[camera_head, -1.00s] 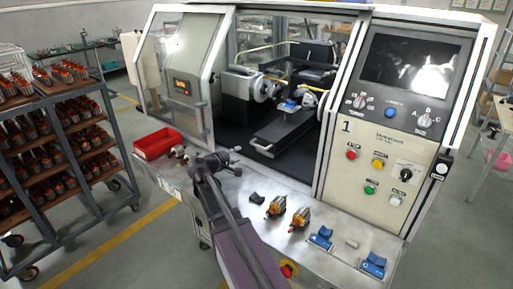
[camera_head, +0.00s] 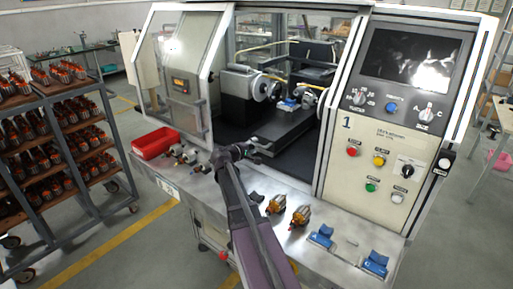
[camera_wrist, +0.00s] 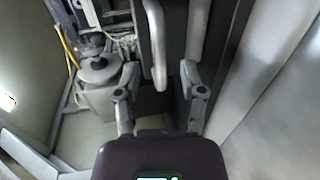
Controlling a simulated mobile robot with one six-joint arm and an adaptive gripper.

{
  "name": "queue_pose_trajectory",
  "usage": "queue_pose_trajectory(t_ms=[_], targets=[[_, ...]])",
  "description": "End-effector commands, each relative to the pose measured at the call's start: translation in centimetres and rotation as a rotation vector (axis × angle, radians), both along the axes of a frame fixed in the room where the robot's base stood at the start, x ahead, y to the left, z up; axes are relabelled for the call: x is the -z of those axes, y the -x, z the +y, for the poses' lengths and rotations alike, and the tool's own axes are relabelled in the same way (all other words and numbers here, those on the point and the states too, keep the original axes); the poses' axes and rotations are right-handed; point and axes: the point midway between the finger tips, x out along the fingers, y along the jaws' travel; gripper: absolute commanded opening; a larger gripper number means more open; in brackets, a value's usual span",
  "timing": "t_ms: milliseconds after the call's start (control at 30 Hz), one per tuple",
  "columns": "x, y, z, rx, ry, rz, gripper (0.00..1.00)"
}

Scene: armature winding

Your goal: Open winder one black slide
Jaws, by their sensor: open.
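The winder (camera_head: 415,150) with the number 1 on its panel stands open at the front. Its black slide (camera_head: 288,127) lies on the dark bed inside. The slide's light handle faces the front and is partly hidden by my gripper (camera_head: 257,148) in the head view. In the wrist view, a rounded light bar (camera_wrist: 155,50), which looks like the handle, reaches down between the two fingers of my gripper (camera_wrist: 160,72). The fingers are open, with space on both sides of the bar. No contact shows.
A red bin (camera_head: 157,143) and small parts (camera_head: 185,156) lie on the front ledge at left. Two armatures (camera_head: 299,216) and blue blocks (camera_head: 375,263) lie on it at right. The door frame (camera_head: 213,70) stands left of the opening. A loaded rack (camera_head: 70,140) stands far left.

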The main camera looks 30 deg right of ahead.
Motion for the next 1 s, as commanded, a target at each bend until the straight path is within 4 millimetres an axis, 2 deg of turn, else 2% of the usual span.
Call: queue_pose_trajectory(t_ms=[233,633,667,800,833,1000], targets=[[0.6,-0.8,-2.1,0.0,0.0,0.0,0.52],[0.6,-0.9,-2.4,-0.002,0.0,0.001,0.52],[0.6,-0.9,-2.4,-0.002,0.0,0.001,0.49],[0.6,-0.9,-2.4,-0.002,0.0,0.001,0.08],[0.6,-0.9,-2.4,-0.002,0.0,0.001,0.0],[0.6,-0.9,-2.4,-0.002,0.0,0.001,0.0]])
